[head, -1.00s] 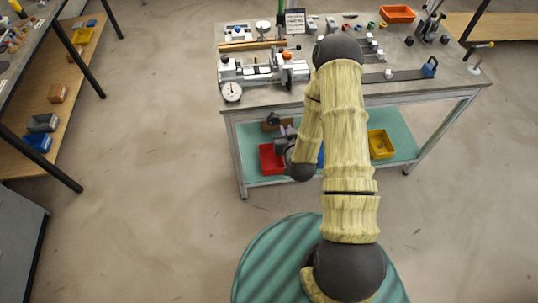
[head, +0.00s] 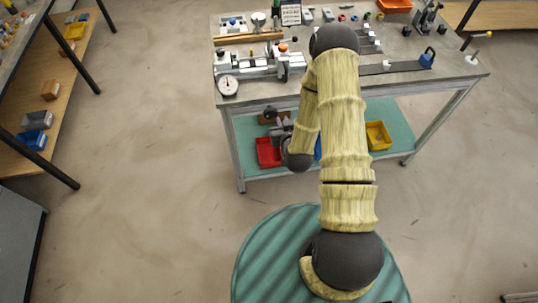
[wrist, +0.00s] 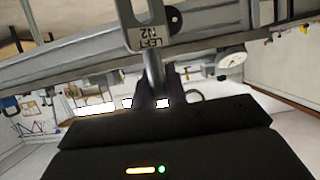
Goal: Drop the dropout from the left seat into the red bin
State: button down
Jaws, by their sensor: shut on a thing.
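The dropout (wrist: 148,32) is a grey metal plate with a slot, a dark round hole and a label that seems to read "LEFT". My gripper (wrist: 153,92) is shut on its narrow stem, and the plate sticks out beyond the fingertips. In the head view my gripper (head: 281,129) is low in front of the bench, by the red bin (head: 268,153) on the lower shelf. It partly covers that area, so I cannot tell whether the dropout is straight above the bin. The jig (head: 257,66) with the seats stands on the bench top; the left seat is not clear.
The bench top edge (head: 285,101) lies above the shelf. A yellow bin (head: 378,135) stands right on the shelf, and a blue one (head: 318,148) is mostly hidden behind my arm. A dial gauge (head: 228,85) is at the jig's front left. The floor left of the bench is clear.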

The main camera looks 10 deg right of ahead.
jog(key=s+f, duration=0.4)
jog(key=f, duration=0.1)
jog(key=shift+f, duration=0.2)
jog(key=shift+s, duration=0.2)
